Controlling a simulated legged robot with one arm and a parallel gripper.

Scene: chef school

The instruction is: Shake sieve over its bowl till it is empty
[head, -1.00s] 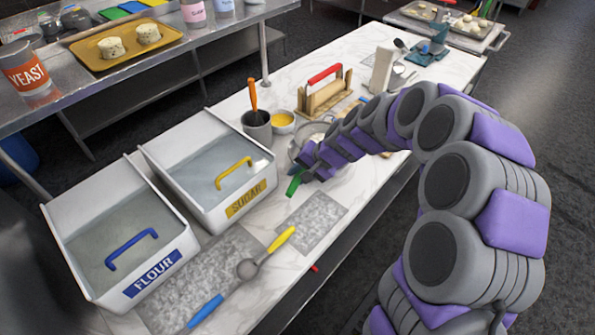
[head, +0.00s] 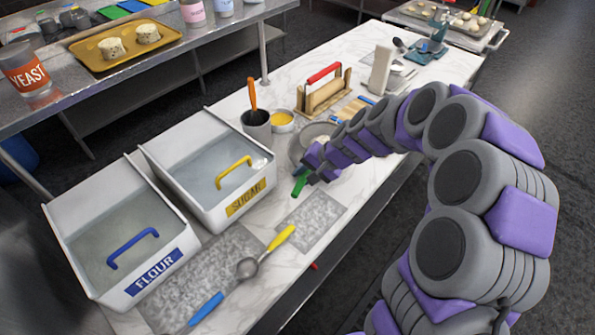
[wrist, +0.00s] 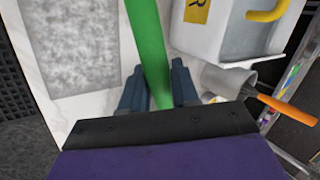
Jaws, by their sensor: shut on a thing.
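My gripper (head: 308,170) is shut on a green handle, which I take to be the sieve's. The handle's free end (head: 300,185) sticks out towards the camera in the head view. In the wrist view the green handle (wrist: 150,45) runs between the two dark fingers (wrist: 158,88). A grey round rim (head: 296,148) shows just behind my gripper; I cannot tell whether it is the bowl or the sieve. My arm hides most of it. The sieve's mesh and any contents cannot be made out.
The sugar bin (head: 205,170) and flour bin (head: 120,235) stand to the left. A grey cup (head: 257,128) with an orange-handled tool and a small yellow-filled bowl (head: 282,121) stand behind. A grey mat (head: 311,220) is bare.

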